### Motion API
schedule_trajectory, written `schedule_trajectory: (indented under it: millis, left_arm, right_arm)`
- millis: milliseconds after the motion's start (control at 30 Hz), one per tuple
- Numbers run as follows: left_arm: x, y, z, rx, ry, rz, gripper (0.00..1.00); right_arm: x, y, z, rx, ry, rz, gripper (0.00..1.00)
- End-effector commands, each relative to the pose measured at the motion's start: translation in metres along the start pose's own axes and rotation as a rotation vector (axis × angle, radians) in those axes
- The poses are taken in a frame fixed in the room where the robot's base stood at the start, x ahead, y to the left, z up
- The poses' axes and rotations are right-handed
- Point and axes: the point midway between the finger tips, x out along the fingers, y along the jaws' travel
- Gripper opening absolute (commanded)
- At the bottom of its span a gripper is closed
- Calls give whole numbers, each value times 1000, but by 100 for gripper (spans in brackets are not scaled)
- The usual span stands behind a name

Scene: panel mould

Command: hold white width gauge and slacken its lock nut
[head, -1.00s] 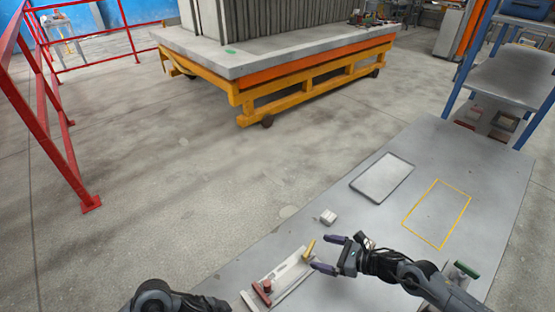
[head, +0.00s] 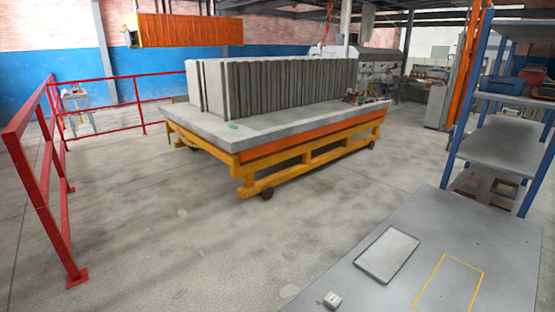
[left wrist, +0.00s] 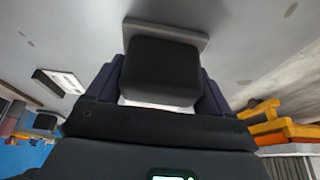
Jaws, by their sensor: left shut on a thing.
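In the left wrist view, the dark purple fingers of my left gripper (left wrist: 160,72) stand on either side of a black block (left wrist: 163,68). A grey bar (left wrist: 185,34) shows behind the block. A thin white part of what I take to be the width gauge (left wrist: 152,102), with a faint red mark, shows below the block between the fingers. My left gripper is shut on it. The rest of the gauge and its lock nut are hidden. My right gripper is out of view in both current views.
A yellow trolley (head: 300,160) carries panels. Red railings (head: 40,185) stand left.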

Motion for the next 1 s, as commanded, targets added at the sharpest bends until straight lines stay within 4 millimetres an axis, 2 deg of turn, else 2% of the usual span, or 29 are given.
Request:
schedule_trajectory:
  millis: [33, 133, 367, 533, 667, 1000]
  left_arm:
    - [0, 0, 0, 0, 1, 0, 84]
    - [0, 0, 0, 0, 1, 0, 99]
    - [0, 0, 0, 0, 0, 0, 100]
    - [-9, -1, -1, 1, 3, -1, 100]
    - [-25, -1, -1, 3, 3, -4, 100]
    - [-87, -3, -1, 5, 3, -7, 100]
  right_arm:
    - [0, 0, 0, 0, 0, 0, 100]
    - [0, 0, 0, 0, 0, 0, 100]
    - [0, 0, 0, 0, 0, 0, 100]
    - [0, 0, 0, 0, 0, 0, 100]
    - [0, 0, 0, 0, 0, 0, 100]
    - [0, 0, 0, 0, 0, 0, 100]
